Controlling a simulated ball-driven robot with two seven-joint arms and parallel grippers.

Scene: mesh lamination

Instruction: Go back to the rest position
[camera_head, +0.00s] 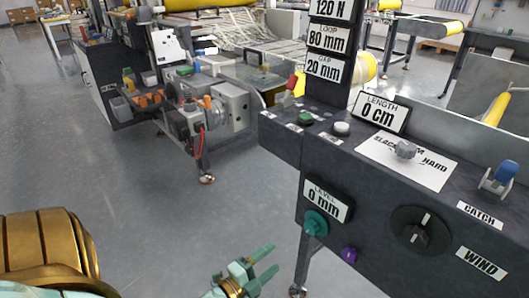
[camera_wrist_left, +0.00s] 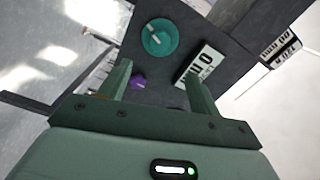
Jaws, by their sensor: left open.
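My left gripper (camera_head: 262,266) is low in the middle of the head view, in front of the control panel (camera_head: 375,245). Its green fingers are apart, with nothing held between them. In the left wrist view the open fingers (camera_wrist_left: 158,78) point at the panel, with the teal knob (camera_wrist_left: 160,38) and the purple knob (camera_wrist_left: 138,82) beyond them. In the head view the teal knob (camera_head: 315,223) sits below the "LEVEL 0 mm" label (camera_head: 326,200), and the purple knob (camera_head: 349,256) is lower right of it. My right gripper is not in view.
The panel also carries a black dial (camera_head: 420,232), a blue catch switch (camera_head: 500,177), and green (camera_head: 305,118) and white (camera_head: 342,129) buttons. A machine with a grey motor block (camera_head: 232,105) stands at back left. The grey floor (camera_head: 160,215) left of the panel is open.

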